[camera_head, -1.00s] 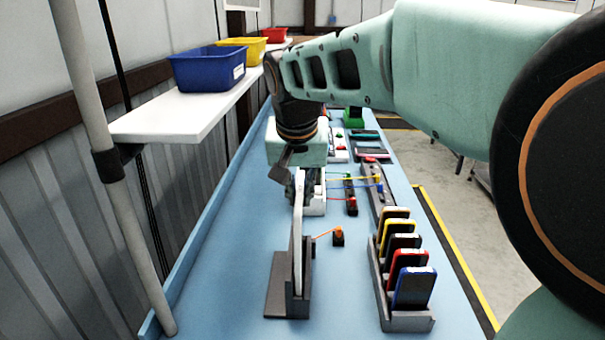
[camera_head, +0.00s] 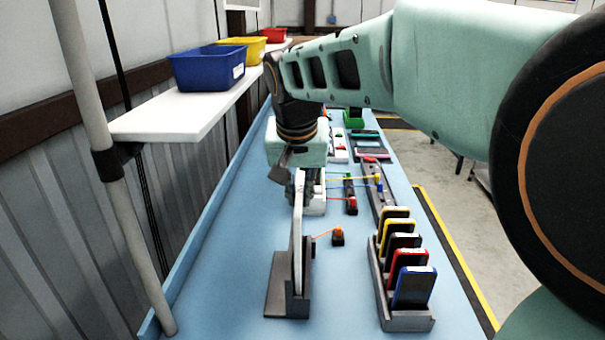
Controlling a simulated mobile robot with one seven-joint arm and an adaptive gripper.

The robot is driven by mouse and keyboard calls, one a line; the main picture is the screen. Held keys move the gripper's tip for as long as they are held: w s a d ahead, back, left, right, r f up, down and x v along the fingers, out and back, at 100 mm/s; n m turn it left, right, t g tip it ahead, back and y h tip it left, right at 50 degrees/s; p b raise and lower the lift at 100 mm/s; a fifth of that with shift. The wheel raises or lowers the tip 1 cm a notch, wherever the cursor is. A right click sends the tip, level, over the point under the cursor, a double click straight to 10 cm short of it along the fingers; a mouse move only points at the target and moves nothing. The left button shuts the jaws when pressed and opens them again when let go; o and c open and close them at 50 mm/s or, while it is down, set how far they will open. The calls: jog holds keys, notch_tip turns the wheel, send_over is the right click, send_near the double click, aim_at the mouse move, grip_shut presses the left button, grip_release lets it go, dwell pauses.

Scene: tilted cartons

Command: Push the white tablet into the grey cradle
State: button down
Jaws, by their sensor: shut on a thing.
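The white tablet (camera_head: 297,240) stands on edge, seen nearly edge-on, with its lower end in the grey cradle (camera_head: 276,285) on the blue bench. My gripper (camera_head: 299,181) is at the top end of the tablet and shut on it. The fingertips are partly hidden behind the tablet's upper edge, and their exact contact is hard to see. Whether the tablet sits fully down in the cradle cannot be told from this angle.
A rack (camera_head: 408,319) of several coloured phones stands right of the cradle. A small block with an orange part (camera_head: 337,237) is close to the cradle's right. Cabled blocks (camera_head: 351,194) lie farther back. A shelf (camera_head: 180,122) with bins overhangs the left. The bench's front left is clear.

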jog(key=shift+f, duration=0.45)
dwell(0.4)
jog(key=c, duration=1.5)
grip_release()
jog(key=shift+r, duration=0.2)
jog(key=shift+r+p, duration=2.6)
jog(key=shift+r, duration=0.85)
jog(key=shift+f, duration=0.1)
